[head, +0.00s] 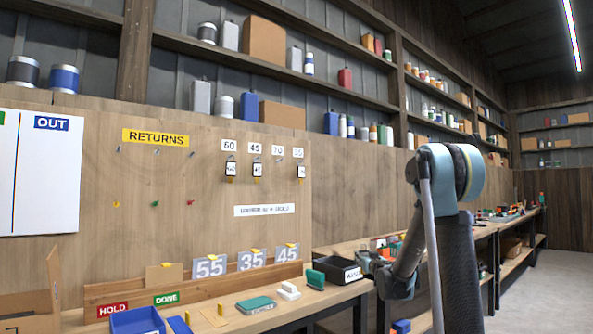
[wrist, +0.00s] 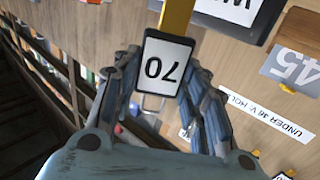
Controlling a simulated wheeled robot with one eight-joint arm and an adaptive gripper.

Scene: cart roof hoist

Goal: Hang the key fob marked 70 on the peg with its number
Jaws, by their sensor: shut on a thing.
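The key fob marked 70 (wrist: 162,66) is a white tag with a black frame and a yellow strip (wrist: 177,18). In the wrist view it sits between the fingers of my gripper (wrist: 163,78), its number upside down. My gripper is shut on it. In the head view my gripper (head: 368,262) is low over the bench, right of the board, and the fob cannot be made out there. The peg under the 70 label (head: 278,150) shows no fob. Fobs hang under the 60 label (head: 229,145), the 45 label (head: 255,147) and the rightmost label (head: 298,152).
Number cards 55, 35 and 45 (head: 286,257) stand along the bench back. A black bin (head: 337,270) is beside my gripper. A blue tray (head: 137,321), a teal item (head: 255,305) and small blocks lie on the bench. The board face below the hanging fobs is mostly clear.

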